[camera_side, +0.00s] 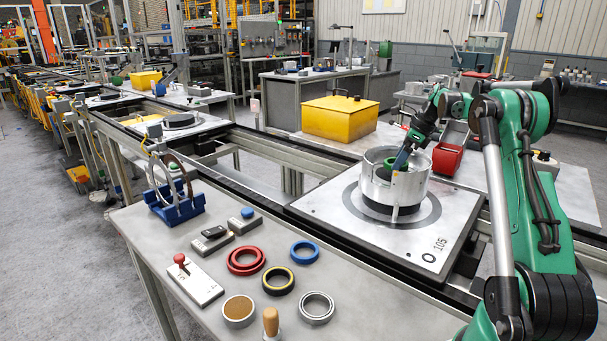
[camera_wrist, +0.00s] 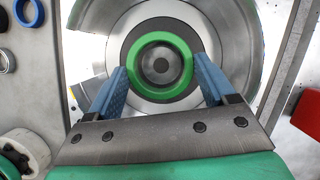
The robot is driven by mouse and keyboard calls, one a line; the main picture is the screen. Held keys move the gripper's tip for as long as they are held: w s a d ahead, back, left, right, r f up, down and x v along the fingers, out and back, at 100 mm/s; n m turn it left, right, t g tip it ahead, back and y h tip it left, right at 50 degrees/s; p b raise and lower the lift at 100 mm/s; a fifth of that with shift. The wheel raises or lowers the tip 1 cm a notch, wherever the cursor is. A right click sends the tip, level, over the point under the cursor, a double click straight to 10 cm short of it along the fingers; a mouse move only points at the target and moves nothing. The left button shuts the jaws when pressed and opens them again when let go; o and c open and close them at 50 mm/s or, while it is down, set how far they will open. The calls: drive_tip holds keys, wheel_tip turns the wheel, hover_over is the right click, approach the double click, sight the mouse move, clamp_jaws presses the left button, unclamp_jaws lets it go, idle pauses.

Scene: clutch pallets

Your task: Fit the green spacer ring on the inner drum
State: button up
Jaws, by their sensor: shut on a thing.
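My gripper (camera_wrist: 160,68) is shut on the green spacer ring (camera_wrist: 160,38), its blue fingers on the ring's left and right sides. In the side view my gripper (camera_side: 399,166) reaches down into the open top of a silver cut-away drum housing (camera_side: 405,187), which hides much of the ring. The inner drum (camera_wrist: 160,65) shows through the ring in the wrist view, as grey circles around a dark centre. The ring looks roughly centred over it. I cannot tell whether the ring is above it or touching it. The housing stands on a square pallet plate (camera_side: 328,208) marked 105.
The front bench holds red rings (camera_side: 246,261), a blue ring (camera_side: 305,252), a black-yellow ring (camera_side: 278,281), a silver ring (camera_side: 316,307) and a blue rack (camera_side: 175,208). A yellow box (camera_side: 339,118) and a red bin (camera_side: 447,159) stand behind the pallet. The housing wall surrounds my fingers closely.

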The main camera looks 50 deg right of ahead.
drive_tip(key=shift+f, duration=0.1)
drive_tip(key=shift+f, duration=0.5)
drive_tip(key=o, duration=1.1)
